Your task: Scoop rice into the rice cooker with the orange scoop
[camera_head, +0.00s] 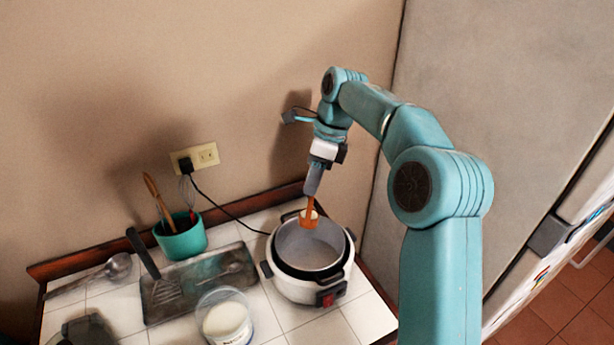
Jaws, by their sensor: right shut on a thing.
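The orange scoop (309,215) hangs downward from my right gripper (314,180), which is shut on its handle. The cooker is white with a grey inner pot and a red switch at the front. A clear container with white rice (226,322) stands left of it, near the bottom edge. My left gripper is not in view.
A cord runs from the wall outlet (207,155) towards the cooker. A fridge stands at right.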

